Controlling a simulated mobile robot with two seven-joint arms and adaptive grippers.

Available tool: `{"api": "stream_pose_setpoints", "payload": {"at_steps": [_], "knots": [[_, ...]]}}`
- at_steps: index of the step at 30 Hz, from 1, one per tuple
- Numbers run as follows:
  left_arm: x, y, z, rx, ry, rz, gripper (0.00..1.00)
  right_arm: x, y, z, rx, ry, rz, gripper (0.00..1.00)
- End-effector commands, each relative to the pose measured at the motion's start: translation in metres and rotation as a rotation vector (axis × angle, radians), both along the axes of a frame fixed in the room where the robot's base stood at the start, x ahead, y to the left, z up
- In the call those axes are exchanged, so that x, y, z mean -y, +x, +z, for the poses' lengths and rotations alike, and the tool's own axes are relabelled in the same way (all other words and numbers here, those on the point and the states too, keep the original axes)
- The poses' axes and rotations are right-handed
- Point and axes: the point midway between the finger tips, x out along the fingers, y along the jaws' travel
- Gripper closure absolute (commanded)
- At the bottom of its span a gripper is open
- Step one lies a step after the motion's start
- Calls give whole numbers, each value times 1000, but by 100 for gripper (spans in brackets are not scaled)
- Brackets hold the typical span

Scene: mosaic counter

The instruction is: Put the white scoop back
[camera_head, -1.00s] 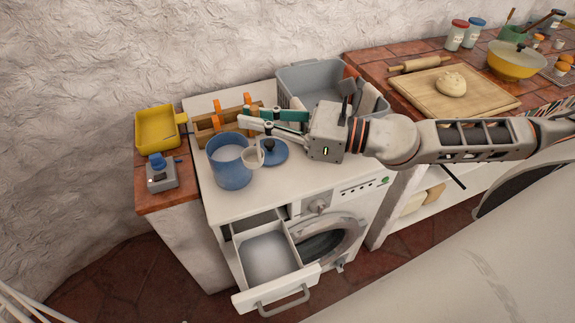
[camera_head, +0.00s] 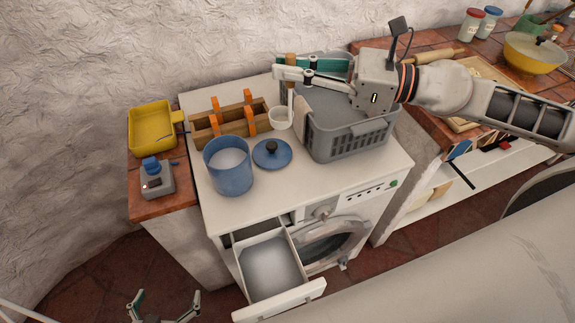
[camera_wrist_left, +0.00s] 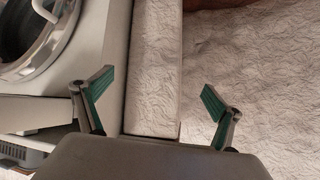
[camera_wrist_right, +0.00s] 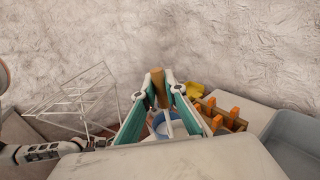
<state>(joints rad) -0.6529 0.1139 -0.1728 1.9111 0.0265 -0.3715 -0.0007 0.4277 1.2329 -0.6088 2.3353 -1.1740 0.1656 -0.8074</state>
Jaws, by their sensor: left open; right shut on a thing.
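The white scoop (camera_head: 281,118) hangs upright from my right gripper (camera_head: 290,66), cup down, above the back of the washing machine top. The gripper is shut on its wooden handle, which also shows between the fingers in the right wrist view (camera_wrist_right: 158,86). A wooden rack with orange clips (camera_head: 205,131) stands just left of the scoop. The blue canister (camera_head: 232,180) is open with white powder inside, and its blue lid (camera_head: 272,155) lies beside it. My left gripper (camera_head: 165,300) is open and empty, low in front of the machine; it also shows in the left wrist view (camera_wrist_left: 155,95).
A grey laundry basket (camera_head: 350,142) stands close right of the scoop. The detergent drawer (camera_head: 301,292) is pulled open at the front. A yellow tray (camera_head: 150,128) and a grey-blue device (camera_head: 157,181) sit on the left ledge. The machine top's front right is clear.

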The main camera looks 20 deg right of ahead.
Motion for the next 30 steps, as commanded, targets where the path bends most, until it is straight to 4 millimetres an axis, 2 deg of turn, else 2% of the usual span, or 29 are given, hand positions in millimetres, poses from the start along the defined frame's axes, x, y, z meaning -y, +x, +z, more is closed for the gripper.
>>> {"api": "stream_pose_setpoints", "payload": {"at_steps": [5,9,15,18,30], "knots": [[1,1,-4,6,2,-11,6,0,-1,-27,-7,4,0,100],[6,2,-9,18,-4,-24,6,0,-1,-62,-8,6,-1,100],[23,11,2,61,-31,-47,6,0,0,-110,-7,7,-2,100],[23,13,0,66,-30,-46,6,0,0,-130,-6,5,-2,100],[19,10,-17,47,-21,-42,6,0,0,-174,-5,4,-2,100]]}}
